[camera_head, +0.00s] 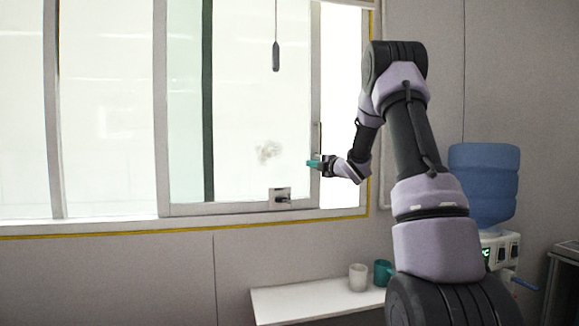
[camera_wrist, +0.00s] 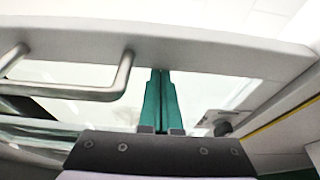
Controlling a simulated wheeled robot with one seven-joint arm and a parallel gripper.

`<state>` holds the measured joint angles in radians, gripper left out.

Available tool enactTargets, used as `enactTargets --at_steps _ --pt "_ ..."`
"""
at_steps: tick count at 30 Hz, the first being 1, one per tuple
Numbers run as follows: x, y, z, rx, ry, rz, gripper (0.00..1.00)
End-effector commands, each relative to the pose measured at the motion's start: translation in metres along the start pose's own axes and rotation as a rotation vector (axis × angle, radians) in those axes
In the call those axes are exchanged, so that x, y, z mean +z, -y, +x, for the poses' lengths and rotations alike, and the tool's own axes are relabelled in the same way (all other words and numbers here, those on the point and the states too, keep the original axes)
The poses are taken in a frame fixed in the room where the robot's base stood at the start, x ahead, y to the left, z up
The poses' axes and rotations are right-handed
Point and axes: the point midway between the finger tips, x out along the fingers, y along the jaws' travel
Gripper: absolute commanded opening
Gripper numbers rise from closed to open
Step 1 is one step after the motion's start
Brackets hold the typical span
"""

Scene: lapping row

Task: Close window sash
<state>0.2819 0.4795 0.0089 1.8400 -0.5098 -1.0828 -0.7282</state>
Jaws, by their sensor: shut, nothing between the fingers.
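The window sash (camera_head: 163,120) is a light grey sliding frame with clear glass. A bright gap shows between its right stile and the window frame on the right. A slim vertical handle (camera_head: 320,137) is on that stile; in the wrist view the handle (camera_wrist: 118,78) is a metal bar left of my fingers. My gripper (camera_head: 313,163) has teal fingers, shut and empty, in front of the stile just below the handle. In the wrist view the fingers (camera_wrist: 160,80) point at the stile (camera_wrist: 200,57); whether they touch it I cannot tell.
A small latch plate (camera_head: 280,198) sits on the lower rail. A dark cord pull (camera_head: 276,57) hangs before the glass. Below, a white shelf (camera_head: 300,302) holds a white mug (camera_head: 358,277) and a teal mug (camera_head: 382,272). A water cooler (camera_head: 484,185) stands right of my arm.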

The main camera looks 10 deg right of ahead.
Motion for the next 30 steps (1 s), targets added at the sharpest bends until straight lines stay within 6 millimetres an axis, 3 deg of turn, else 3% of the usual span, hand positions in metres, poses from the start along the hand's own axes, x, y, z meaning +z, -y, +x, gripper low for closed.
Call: enactTargets --at_steps 1,3,13,21,30 --pt "0.024 0.000 -0.008 0.000 0.014 -0.001 0.00" --pt "0.045 0.000 -0.016 0.000 0.013 -0.001 0.00" --pt "0.126 0.001 -0.044 0.000 0.009 0.001 0.00" --pt "0.154 0.000 -0.054 0.000 0.005 0.001 0.00" --pt "0.159 -0.001 -0.056 0.001 0.006 0.001 0.00"
